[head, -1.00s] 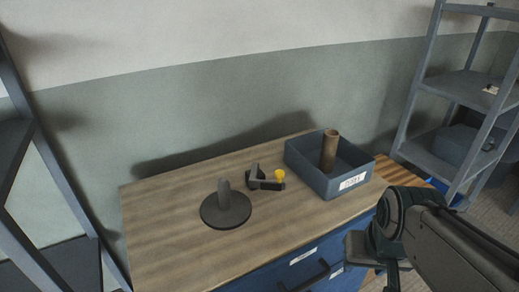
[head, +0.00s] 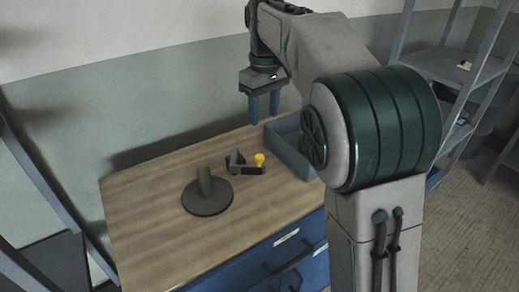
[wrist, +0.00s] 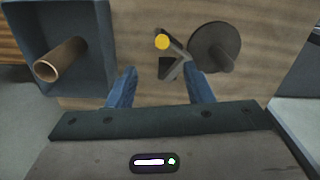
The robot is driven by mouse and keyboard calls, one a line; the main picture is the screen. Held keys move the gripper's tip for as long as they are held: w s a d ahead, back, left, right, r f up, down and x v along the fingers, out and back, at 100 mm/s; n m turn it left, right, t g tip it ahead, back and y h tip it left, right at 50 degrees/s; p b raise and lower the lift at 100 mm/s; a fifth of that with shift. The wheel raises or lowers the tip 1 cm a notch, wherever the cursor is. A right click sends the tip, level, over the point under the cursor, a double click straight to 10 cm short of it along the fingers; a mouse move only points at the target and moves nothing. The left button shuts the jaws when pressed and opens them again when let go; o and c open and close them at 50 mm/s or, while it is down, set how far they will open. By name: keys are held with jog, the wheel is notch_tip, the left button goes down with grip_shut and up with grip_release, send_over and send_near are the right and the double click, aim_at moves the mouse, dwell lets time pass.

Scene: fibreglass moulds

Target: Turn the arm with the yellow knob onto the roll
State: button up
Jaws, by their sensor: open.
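The yellow knob (head: 260,159) sits on the end of a dark arm (head: 245,169) on the wooden table. In the wrist view the knob (wrist: 162,42) shows between and beyond the fingertips. The roll (wrist: 62,60) is a brown tube leaning in the blue-grey box, left of my gripper in the wrist view; in the head view my arm hides it. A dark round base with an upright post (head: 207,194) stands left of the arm, with no roll on it. My gripper (head: 264,108) is open and empty, pointing down above the back of the table, apart from the knob.
The blue-grey box (head: 287,152) stands on the table's right part, partly hidden by my arm. Metal shelving (head: 450,65) is at the right and a shelf frame at the left. The table's front left (head: 150,230) is clear.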

aim_at(259, 156)
jog(key=f, duration=0.9)
jog(key=a+f, duration=0.1)
jog(key=f, duration=0.3)
jog(key=shift+w+f+b, duration=0.25)
jog(key=shift+w+b, duration=0.05)
jog(key=shift+b, duration=0.1)
grip_shut()
